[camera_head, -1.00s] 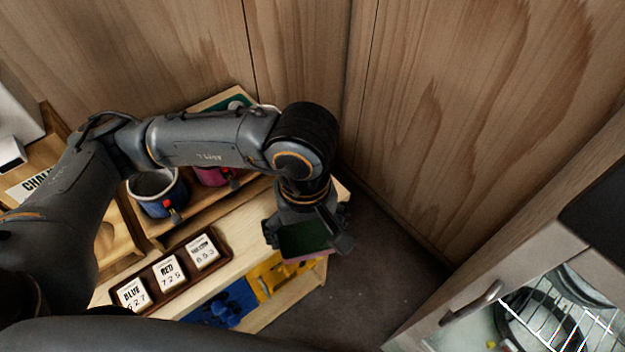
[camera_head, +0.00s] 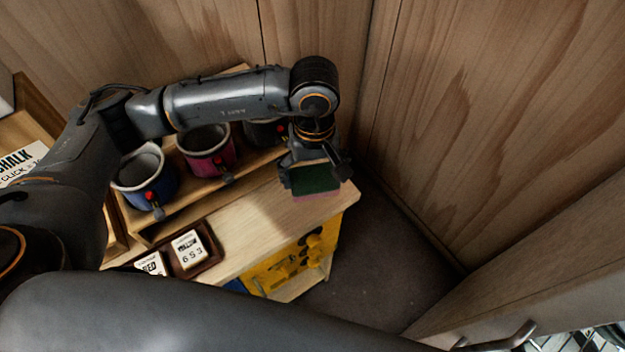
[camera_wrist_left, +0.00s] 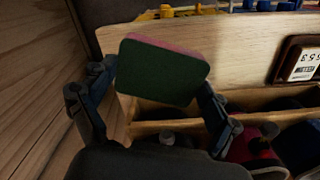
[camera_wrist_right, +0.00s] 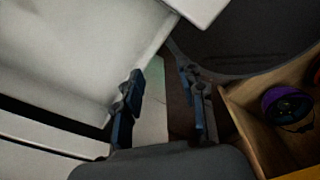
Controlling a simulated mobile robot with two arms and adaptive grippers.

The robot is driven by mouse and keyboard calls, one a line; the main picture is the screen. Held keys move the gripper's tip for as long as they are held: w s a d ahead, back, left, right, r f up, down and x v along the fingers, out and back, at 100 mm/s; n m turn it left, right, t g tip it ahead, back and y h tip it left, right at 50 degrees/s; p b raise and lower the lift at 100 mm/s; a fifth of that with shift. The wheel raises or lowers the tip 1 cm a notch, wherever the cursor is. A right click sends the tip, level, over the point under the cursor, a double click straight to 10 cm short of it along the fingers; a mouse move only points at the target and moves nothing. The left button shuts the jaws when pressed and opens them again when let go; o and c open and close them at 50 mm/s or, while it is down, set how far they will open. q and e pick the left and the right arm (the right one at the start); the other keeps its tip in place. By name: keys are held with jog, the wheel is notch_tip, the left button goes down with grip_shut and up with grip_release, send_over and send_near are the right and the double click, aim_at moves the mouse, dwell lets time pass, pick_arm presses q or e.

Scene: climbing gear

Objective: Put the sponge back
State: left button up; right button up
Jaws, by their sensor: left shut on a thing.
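The sponge (camera_head: 315,179) is a block with a dark green face and a pink side. My left gripper (camera_head: 316,176) is shut on it and holds it over the right end of the wooden bench top, beside the shelf of chalk pots. In the left wrist view the sponge (camera_wrist_left: 162,70) sits between the two fingers, green face toward the camera, slightly tilted. Whether it touches the wood is hard to tell. My right gripper (camera_wrist_right: 165,108) shows only in the right wrist view, its fingers apart with nothing between them.
A blue pot (camera_head: 146,178), a magenta pot (camera_head: 207,150) and a dark pot (camera_head: 262,131) stand on the wooden shelf. A dark card tray (camera_head: 205,262) lies on the bench top (camera_head: 250,220). Yellow holds (camera_head: 285,264) hang on its front. Wooden walls close the corner behind.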

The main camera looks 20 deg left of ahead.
aim_at(314, 166)
pick_arm(q)
jog(key=w+f, duration=0.2)
jog(key=f, duration=0.1)
jog(key=shift+w+a+b, duration=0.1)
jog(key=shift+a+b, duration=0.25)
jog(key=shift+a, duration=0.05)
jog(key=shift+w+f, duration=0.2)
jog(key=shift+w+a+f+b, duration=0.2)
jog(key=shift+f+b, duration=0.1)
jog(key=shift+f, duration=0.1)
notch_tip(314, 166, down, 2)
jog(key=shift+w+f, duration=0.1)
jog(key=shift+f, duration=0.15)
jog(key=shift+w+f, duration=0.1)
jog(key=shift+f, duration=0.25)
pick_arm(e)
jog(key=shift+w+a+f, duration=0.15)
jog(key=shift+w+f, duration=0.2)
jog(key=shift+f, duration=0.25)
jog(key=shift+w+a+f, duration=0.1)
jog(key=shift+w+f, duration=0.2)
jog(key=shift+f, duration=0.25)
